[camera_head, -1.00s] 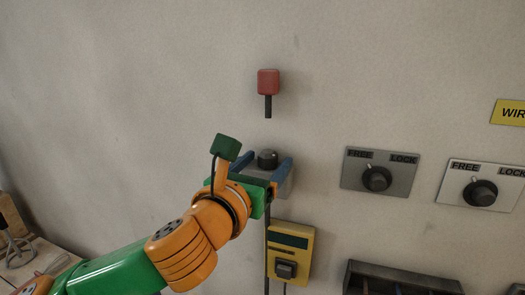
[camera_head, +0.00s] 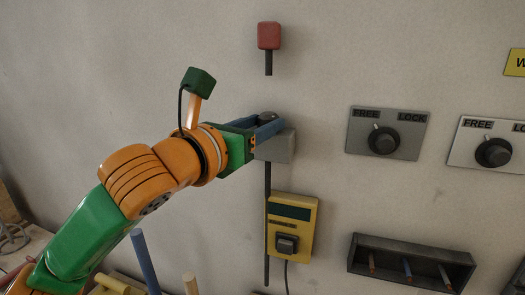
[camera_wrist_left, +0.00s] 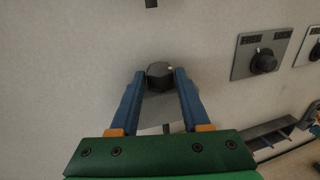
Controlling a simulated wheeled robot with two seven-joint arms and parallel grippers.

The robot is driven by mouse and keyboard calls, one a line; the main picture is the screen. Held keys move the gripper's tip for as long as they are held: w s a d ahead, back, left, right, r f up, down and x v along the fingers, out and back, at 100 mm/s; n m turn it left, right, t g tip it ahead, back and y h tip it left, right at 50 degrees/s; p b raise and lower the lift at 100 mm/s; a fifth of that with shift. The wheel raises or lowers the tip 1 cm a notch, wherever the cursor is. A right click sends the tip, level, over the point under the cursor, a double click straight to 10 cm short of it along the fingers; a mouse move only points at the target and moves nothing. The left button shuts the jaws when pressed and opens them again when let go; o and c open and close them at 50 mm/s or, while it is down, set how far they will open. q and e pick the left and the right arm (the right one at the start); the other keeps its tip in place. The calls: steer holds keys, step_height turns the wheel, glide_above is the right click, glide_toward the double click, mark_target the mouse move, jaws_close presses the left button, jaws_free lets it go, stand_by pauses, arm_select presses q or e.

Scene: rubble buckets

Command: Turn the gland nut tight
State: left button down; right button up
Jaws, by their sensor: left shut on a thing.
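The gland nut (camera_wrist_left: 159,74) is a dark, faceted knob on top of a grey box (camera_head: 277,147) on the wall. In the head view the nut is mostly hidden behind my left gripper (camera_head: 268,122). My left gripper (camera_wrist_left: 157,80) is shut on the nut, with one blue finger on each side of it. A small pale mark shows on the nut's right side in the left wrist view. A dark cable (camera_head: 267,195) runs down from the grey box. My right gripper is not in view.
A red block (camera_head: 269,36) with a dark stem is on the wall above. A yellow meter (camera_head: 292,227) hangs below the box. Two FREE/LOCK dial plates (camera_head: 360,145) are to the right. A dark tray (camera_head: 365,262) with several rods is at lower right.

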arm_select(q)
steer(key=shift+w+a+f+m+h, duration=0.1)
steer(key=shift+a+f+m+h, duration=0.05)
steer(key=shift+m+h, duration=0.2)
steer(key=shift+w+a+r+m+g+h+p, duration=0.1)
steer(key=shift+r+m+g+h+p, duration=0.15)
steer(key=shift+m+g+h+p, duration=0.55)
steer(key=shift+a+r+m+g+h+p, duration=0.1)
steer(key=shift+m+g+h+p, duration=0.2)
steer(key=shift+g+h, duration=0.4)
steer(key=shift+w+m+g+h+p, duration=0.1)
steer(key=shift+m+g+h+p, duration=0.4)
steer(key=shift+m+h+p, duration=0.05)
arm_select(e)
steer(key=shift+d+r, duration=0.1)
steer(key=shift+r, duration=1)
arm_select(q)
steer(key=shift+f, duration=0.2)
steer(key=shift+c, duration=1.8)
jaws_free()
